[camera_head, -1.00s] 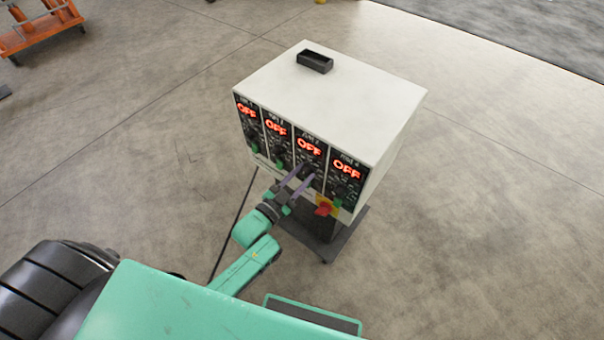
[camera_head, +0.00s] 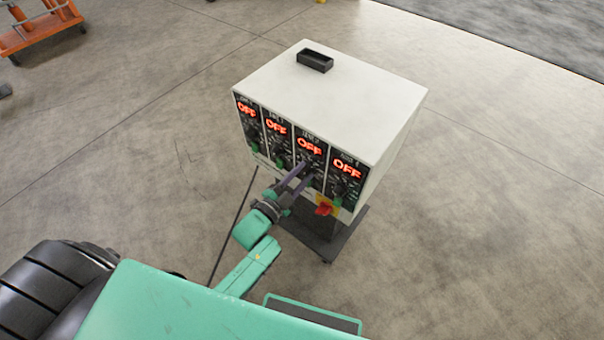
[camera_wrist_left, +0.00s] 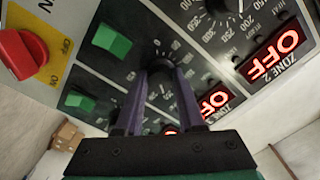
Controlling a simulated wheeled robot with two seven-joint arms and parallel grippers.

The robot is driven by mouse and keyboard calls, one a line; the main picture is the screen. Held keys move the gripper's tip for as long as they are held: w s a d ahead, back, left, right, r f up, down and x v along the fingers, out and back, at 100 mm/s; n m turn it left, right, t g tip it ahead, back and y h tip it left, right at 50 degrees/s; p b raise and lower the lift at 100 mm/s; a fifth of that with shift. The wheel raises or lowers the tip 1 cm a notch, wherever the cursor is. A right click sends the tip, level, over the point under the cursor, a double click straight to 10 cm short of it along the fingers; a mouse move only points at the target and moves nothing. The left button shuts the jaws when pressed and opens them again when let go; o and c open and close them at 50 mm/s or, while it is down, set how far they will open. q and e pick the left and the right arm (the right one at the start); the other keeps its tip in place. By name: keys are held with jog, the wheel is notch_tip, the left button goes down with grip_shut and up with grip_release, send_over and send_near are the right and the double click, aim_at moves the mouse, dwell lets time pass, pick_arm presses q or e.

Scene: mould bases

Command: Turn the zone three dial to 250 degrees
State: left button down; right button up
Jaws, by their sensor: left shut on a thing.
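The white control box (camera_head: 345,95) has several panels side by side on its front, each with a red OFF display, a dial and a green switch. The zone three panel (camera_head: 309,148) is third from the left and its display reads OFF. My left gripper (camera_head: 308,175) reaches this panel. In the left wrist view, its purple fingers are shut on the dark zone three dial (camera_wrist_left: 161,66), one on each side. The zone three display (camera_wrist_left: 214,102) shows beyond the fingers. The dial's pointer and most scale numbers are too small or hidden. My right gripper is out of view.
A red switch on a yellow plate (camera_head: 325,206) sits below the panels. The zone two display (camera_wrist_left: 275,60) is beside zone three. A small black tray (camera_head: 315,61) lies on the box. An orange cart (camera_head: 40,30) stands far off; the floor between is open.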

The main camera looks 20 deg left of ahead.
pick_arm(q)
jog(key=shift+f, duration=0.1)
jog(key=c, duration=0.5)
grip_release()
jog(key=shift+s, duration=0.1)
jog(key=v, duration=1.4)
jog(key=shift+s+b, duration=0.25)
jog(key=shift+b, duration=0.05)
jog(key=shift+a, duration=0.1)
